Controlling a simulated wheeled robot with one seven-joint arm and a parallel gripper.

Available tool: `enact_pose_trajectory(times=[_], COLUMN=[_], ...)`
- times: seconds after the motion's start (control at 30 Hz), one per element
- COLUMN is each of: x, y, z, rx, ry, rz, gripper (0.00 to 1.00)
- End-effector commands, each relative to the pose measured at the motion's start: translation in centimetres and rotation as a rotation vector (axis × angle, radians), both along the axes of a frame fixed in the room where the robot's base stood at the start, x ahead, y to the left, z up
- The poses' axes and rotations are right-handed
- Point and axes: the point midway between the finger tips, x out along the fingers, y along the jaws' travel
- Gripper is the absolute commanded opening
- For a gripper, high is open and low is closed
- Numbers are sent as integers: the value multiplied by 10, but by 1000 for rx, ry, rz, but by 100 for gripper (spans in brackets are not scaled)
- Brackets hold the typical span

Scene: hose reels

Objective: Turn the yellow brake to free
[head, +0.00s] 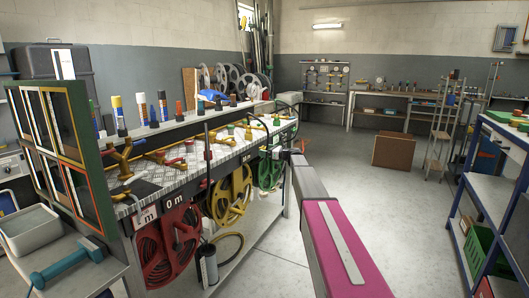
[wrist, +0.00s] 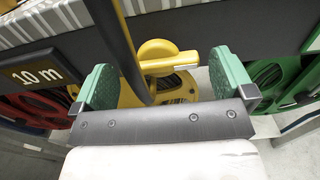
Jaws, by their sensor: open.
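In the wrist view, the yellow brake (wrist: 160,50) shows as a rounded knob with a flat bar across it, in front of the yellow reel (wrist: 180,90). My gripper (wrist: 163,62) is open, with one green pad to the left of the brake and one to the right. Neither pad visibly touches it. The gripper body hides the lower part of the reel. In the head view, the yellow reel (head: 231,193) hangs under the bench between the red and green reels. I cannot make out the brake or fingertips clearly there.
A dark yellowish bar (wrist: 132,45) slants down just left of the brake, between the pads. The red reel (head: 168,245) and green reel (head: 270,170) hang on either side. A "10 m" plate (wrist: 38,76) is at left.

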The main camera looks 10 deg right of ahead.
Motion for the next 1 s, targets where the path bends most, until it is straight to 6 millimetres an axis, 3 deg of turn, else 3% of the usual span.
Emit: enact_pose_trajectory(times=[0.37,0.53,1.0], x=[7,7,7], y=[9,9,9], z=[0,0,0], rx=[0,0,-53], ry=[0,0,-71], rz=[0,0,0], gripper=[100,55,55])
